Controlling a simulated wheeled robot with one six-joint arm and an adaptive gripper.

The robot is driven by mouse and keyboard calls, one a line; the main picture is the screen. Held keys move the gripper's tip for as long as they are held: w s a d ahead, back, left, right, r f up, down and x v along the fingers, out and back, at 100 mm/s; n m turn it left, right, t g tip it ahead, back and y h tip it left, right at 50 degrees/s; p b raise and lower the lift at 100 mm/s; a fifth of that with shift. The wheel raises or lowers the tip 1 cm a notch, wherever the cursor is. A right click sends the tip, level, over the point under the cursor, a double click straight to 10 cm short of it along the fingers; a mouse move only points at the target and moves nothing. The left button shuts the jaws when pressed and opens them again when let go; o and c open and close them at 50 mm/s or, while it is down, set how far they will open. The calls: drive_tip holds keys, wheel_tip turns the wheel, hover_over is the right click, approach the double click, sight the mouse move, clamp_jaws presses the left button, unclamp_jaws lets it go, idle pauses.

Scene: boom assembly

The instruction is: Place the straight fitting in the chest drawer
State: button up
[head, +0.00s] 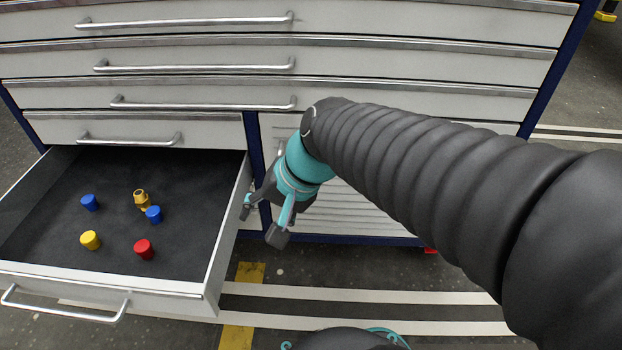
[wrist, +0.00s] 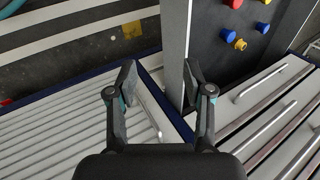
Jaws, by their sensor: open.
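The straight fitting (head: 142,200), a small brass-coloured piece, is inside the open chest drawer (head: 200,170), on its dark floor. It touches or nearly touches a blue plug; I cannot tell which. The fitting also shows in the wrist view (wrist: 240,44), beyond the right finger. My gripper (head: 262,221) is open and empty, just right of the drawer's right side wall in the head view. In the wrist view, my gripper (wrist: 158,82) has its fingers spread, with the drawer's side wall (wrist: 174,45) showing between them.
Two blue plugs (head: 90,202), a yellow plug (head: 90,240) and a red plug (head: 144,249) stand in the drawer. Closed drawers (head: 200,60) with bar handles rise behind. The drawer's side wall lies between my gripper and the fitting. Striped floor (head: 350,295) is clear in front.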

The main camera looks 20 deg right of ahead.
drive_tip(key=s+d+r+n+t+h, duration=0.1)
drive_tip(key=s+d+n+h, duration=0.3)
drive_tip(key=d, duration=0.5)
drive_tip(key=shift+s+d+r+n+t+h, duration=0.4)
drive_tip(key=shift+s+n+t, duration=0.2)
drive_tip(key=shift+s, duration=0.15)
